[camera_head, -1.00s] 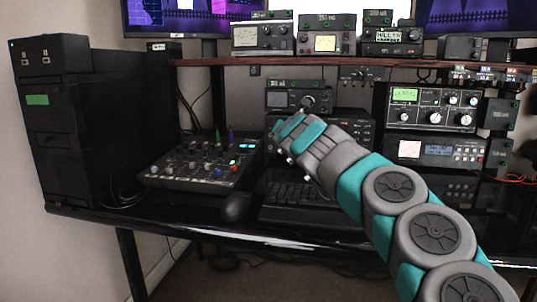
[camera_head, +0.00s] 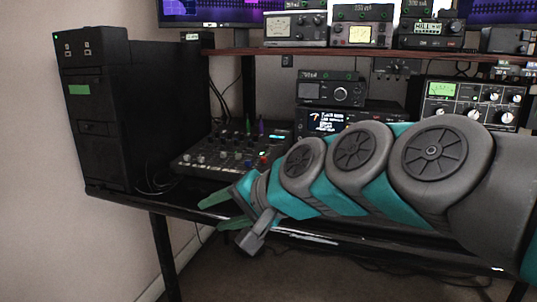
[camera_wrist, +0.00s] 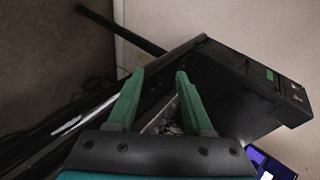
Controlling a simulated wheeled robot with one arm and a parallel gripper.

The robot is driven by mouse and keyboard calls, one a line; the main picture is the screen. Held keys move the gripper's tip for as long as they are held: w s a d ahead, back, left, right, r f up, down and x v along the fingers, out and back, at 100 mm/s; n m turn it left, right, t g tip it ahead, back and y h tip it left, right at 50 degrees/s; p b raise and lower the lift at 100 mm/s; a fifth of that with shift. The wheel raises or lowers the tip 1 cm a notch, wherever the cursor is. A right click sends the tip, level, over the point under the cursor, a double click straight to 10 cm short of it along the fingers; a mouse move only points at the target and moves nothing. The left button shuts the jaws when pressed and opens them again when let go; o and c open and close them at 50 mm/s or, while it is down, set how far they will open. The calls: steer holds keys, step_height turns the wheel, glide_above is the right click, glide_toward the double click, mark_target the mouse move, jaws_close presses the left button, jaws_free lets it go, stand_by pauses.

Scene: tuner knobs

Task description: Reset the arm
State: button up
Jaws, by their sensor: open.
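My gripper (camera_head: 222,209) is at the front edge of the desk in the head view, pointing left, with its green fingers apart and nothing between them. My teal and grey arm stretches from the right side of the picture across the desk front. In the wrist view my gripper (camera_wrist: 158,82) shows its two fingers open and empty, with the desk edge and a dark cabinet beyond. The black desk (camera_head: 130,196) is partly hidden behind the arm. A mixer (camera_head: 215,158) with many knobs sits on the desk, just above and behind the gripper.
A tall black computer case (camera_head: 140,110) stands at the left. Radios such as the tuner (camera_head: 332,92) and the amplifier (camera_head: 470,102) stand behind the arm. A shelf (camera_head: 300,51) holds more units. Floor in front of the desk is clear.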

steer(key=s+d+f+n+g+h, duration=0.2)
steer(key=s+d+f+h, duration=0.1)
steer(key=s+d+f, duration=0.4)
steer(key=s+d+f+n+g+h, duration=0.1)
steer(key=s+d+f+g+h, duration=0.2)
steer(key=d+f, duration=0.5)
steer(key=s+d+f+g+h, duration=0.1)
steer(key=s+d+f, duration=0.3)
steer(key=s, duration=0.3)
steer(key=s+d+f+g+h, duration=0.2)
steer(key=s+d+f, duration=0.2)
steer(key=s, duration=0.2)
steer(key=shift+s+d+n+p, duration=0.25)
steer(key=shift+s+n+p, duration=0.1)
steer(key=shift+n, duration=0.05)
steer(key=shift+f, duration=0.1)
